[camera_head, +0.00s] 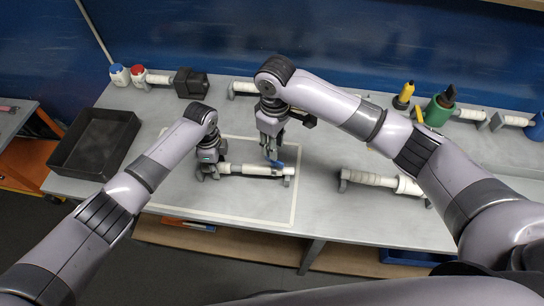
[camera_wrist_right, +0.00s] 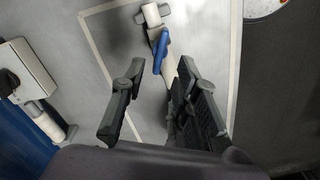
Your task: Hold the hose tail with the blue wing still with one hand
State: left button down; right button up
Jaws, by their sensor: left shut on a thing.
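A white and black tube assembly (camera_head: 257,171) lies low over the table inside a white outlined area, in grey supports. A blue wing (camera_head: 278,164) stands near its right end. The blue wing (camera_wrist_right: 162,43) also shows in the right wrist view, beside a white tube end (camera_wrist_right: 152,14). My left gripper (camera_head: 209,173) is shut at the left end of the assembly; its fingertips are partly hidden. My right gripper (camera_head: 270,153) is above the blue wing, pointing down. In the right wrist view its fingers (camera_wrist_right: 152,98) are apart, with the wing beyond them, not between them.
A black tray (camera_head: 125,118) stands at the left. Another white tube (camera_head: 371,179) lies on supports at the right. Bottles with red and blue caps (camera_head: 138,72) stand back left; a green container (camera_head: 437,110) and yellow bottle (camera_head: 404,92) stand back right.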

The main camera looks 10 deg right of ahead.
jog(key=shift+f, duration=3.05)
jog(key=shift+c, duration=0.4)
grip_shut()
